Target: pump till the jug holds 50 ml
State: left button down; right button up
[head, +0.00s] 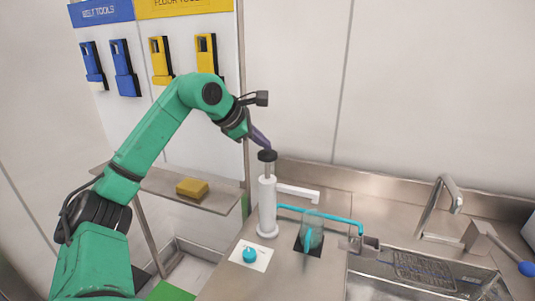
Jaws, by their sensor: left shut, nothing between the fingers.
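A white pump (267,205) with a black knob (267,155) on its grey plunger stands upright on the steel counter. Its white spout (298,192) points right. The jug (312,229), clear with a teal tint, stands on a dark square (301,245) below and right of the spout; its liquid level is too small to read. My left gripper (264,146) is shut, with its fingertips at the top of the black knob; whether they touch it I cannot tell. My right gripper is not in view.
A teal hose (335,216) runs behind the jug toward the sink (400,270). A small teal bulb-shaped thing (250,254) sits on a white card in front of the pump. A yellow sponge (192,187) lies on the left shelf. A tap (440,205) stands at right.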

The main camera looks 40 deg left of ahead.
aim_at(261, 155)
pick_arm(q)
jog(key=shift+f+b, duration=1.95)
jog(key=shift+f, duration=0.25)
dwell(1.4)
dwell(0.3)
jog(key=shift+r+p, duration=2.55)
jog(key=shift+p, duration=0.15)
jog(key=shift+r, duration=0.1)
notch_tip(261, 155, up, 5)
jog(key=p, duration=0.5)
